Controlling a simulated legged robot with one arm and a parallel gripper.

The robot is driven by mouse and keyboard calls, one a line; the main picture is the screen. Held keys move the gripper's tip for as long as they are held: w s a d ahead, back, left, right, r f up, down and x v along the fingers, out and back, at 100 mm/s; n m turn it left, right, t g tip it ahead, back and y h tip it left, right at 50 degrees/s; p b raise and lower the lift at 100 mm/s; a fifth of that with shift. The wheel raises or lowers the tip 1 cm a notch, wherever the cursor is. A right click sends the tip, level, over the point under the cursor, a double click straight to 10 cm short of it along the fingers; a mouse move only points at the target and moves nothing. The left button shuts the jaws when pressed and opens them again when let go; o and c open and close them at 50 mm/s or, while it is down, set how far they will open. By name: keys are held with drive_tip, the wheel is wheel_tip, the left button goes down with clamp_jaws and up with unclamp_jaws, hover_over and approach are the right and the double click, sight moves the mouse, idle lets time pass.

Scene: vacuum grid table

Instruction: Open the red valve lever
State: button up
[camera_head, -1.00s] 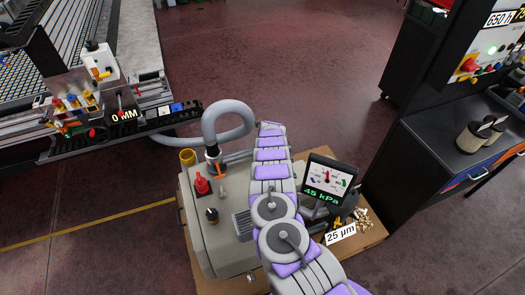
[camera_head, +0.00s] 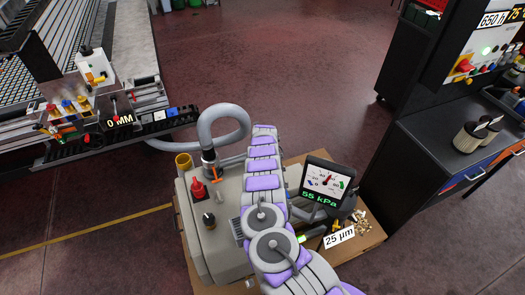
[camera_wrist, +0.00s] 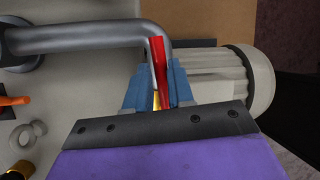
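In the wrist view, a red lever (camera_wrist: 157,52) runs down beside a bent grey pipe (camera_wrist: 95,38). I take it to be the red valve lever. My gripper (camera_wrist: 157,82) has two blue fingers, one on each side of the lever with little gap, and looks shut on it. A small yellow piece (camera_wrist: 156,100) shows between the fingers near the gripper's base. In the head view, my arm hides the gripper and this lever. The gauge screen (camera_head: 327,181) there reads 55 kPa.
The grey pump housing (camera_head: 207,238) carries a red knob (camera_head: 198,188), a black knob (camera_head: 209,220) and an orange lever (camera_head: 219,174). A grey hose (camera_head: 241,118) loops behind. A ribbed motor (camera_wrist: 225,78) lies right of my fingers. A grid table stands far left, a dark cabinet right.

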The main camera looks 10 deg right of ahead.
drive_tip(key=o, duration=0.3)
drive_tip(key=shift+s, duration=0.1)
drive_tip(key=p+v, duration=0.5)
drive_tip(key=v, duration=1.2)
idle(0.5)
